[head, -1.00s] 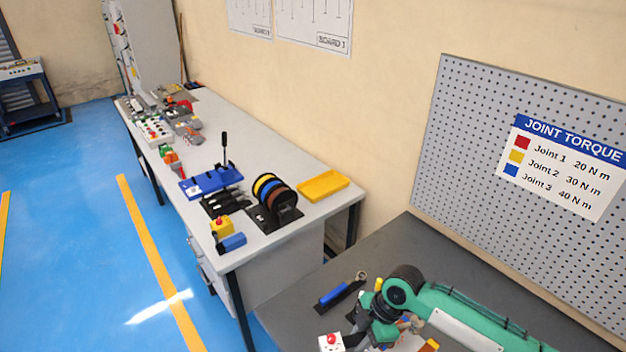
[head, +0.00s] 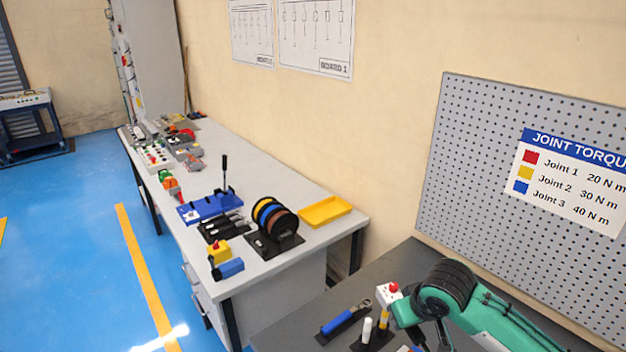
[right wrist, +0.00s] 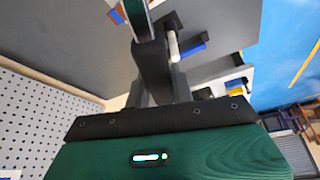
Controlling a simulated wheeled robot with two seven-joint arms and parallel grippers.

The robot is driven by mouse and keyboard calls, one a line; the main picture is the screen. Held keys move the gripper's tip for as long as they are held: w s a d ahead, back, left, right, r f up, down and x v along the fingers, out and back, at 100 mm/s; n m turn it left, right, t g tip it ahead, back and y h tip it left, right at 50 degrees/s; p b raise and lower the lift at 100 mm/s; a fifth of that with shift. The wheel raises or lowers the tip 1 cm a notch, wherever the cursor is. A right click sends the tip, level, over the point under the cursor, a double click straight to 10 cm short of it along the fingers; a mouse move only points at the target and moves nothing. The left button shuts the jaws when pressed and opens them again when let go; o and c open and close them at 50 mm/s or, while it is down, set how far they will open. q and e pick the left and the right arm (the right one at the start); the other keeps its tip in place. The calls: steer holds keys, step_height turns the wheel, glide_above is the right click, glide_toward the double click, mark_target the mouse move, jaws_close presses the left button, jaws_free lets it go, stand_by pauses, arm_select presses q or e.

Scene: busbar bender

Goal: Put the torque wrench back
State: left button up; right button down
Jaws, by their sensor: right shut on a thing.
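A wrench-like tool with a blue handle (head: 337,322) and a metal head lies along a black holder (head: 356,312) on the dark bench. Its blue handle also shows in the right wrist view (right wrist: 191,47). My right gripper (head: 418,338) is low in the head view, right of this tool and apart from it. In the right wrist view its jaws (right wrist: 155,75) are shut on a dark thing, mostly hidden; I cannot tell whether it is a torque wrench. My left gripper is not in view.
A black stand with a white piece (head: 367,330) and a yellow piece (head: 384,319) is beside my right gripper. A red-button box (head: 389,293) sits behind. A pegboard (head: 480,130) rises at the right. The grey table (head: 300,190) holds spools and a yellow tray (head: 325,211).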

steer(key=s+d+f+m+h, duration=0.1)
steer(key=s+m, duration=0.2)
steer(key=s, duration=0.6)
steer(key=shift+d+f+b, duration=0.25)
steer(key=shift+f+b, duration=0.1)
steer(key=shift+b, duration=0.1)
